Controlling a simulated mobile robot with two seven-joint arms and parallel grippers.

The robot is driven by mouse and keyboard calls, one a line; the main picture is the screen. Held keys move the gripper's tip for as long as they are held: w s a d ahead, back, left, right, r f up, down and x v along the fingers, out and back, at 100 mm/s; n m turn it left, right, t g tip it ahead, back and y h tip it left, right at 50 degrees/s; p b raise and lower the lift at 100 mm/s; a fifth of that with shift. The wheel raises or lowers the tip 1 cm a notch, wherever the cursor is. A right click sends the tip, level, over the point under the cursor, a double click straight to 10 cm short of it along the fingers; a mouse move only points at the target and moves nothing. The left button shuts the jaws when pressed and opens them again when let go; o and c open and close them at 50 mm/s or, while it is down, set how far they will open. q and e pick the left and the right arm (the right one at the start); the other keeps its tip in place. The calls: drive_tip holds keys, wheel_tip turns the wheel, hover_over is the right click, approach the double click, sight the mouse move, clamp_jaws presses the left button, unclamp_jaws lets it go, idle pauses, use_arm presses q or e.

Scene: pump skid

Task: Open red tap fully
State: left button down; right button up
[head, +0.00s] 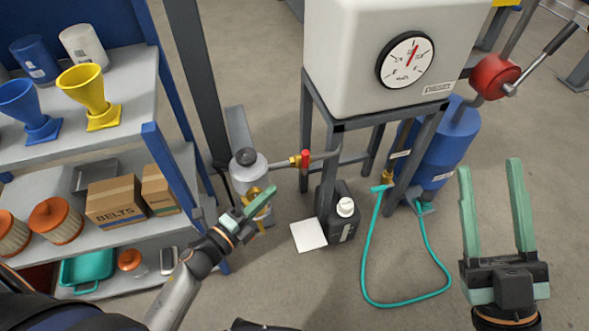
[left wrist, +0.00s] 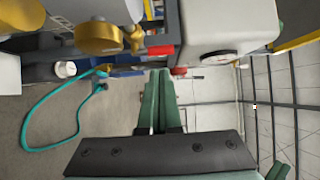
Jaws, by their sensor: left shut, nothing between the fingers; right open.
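The red tap (head: 305,159) has a small red handle on a brass fitting, on a thin pipe in front of the tank stand in the head view. In the left wrist view a red part (left wrist: 160,50), seemingly its handle, lies just beyond the fingertips. My left gripper (head: 272,190) is shut and empty, below and left of the tap and apart from it. Its closed green fingers (left wrist: 160,73) fill the middle of the left wrist view. My right gripper (head: 490,166) is open and empty at the right, far from the tap.
A white tank with a gauge (head: 375,55) stands on a grey frame above the tap. A white-topped cylinder (head: 248,170) is left of it. A black jug (head: 340,215) and a teal hose (head: 366,250) are below. A loaded shelf (head: 150,80) stands left.

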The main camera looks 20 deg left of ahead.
use_arm(q)
approach(303, 162)
drive_tip(key=x, duration=0.3)
drive_tip(key=shift+b+x, duration=0.6)
drive_tip(key=shift+x, duration=1.35)
use_arm(e)
drive_tip(key=shift+s+a+r+n+y, duration=0.1)
drive_tip(key=shift+s+r+n+y, duration=0.5)
drive_tip(key=shift+y, duration=0.25)
drive_tip(key=shift+s+a+r+n+y, duration=0.1)
drive_tip(key=shift+s+r+n+y, duration=0.4)
drive_tip(key=shift+s+n+y, duration=0.3)
drive_tip(key=shift+w, duration=0.15)
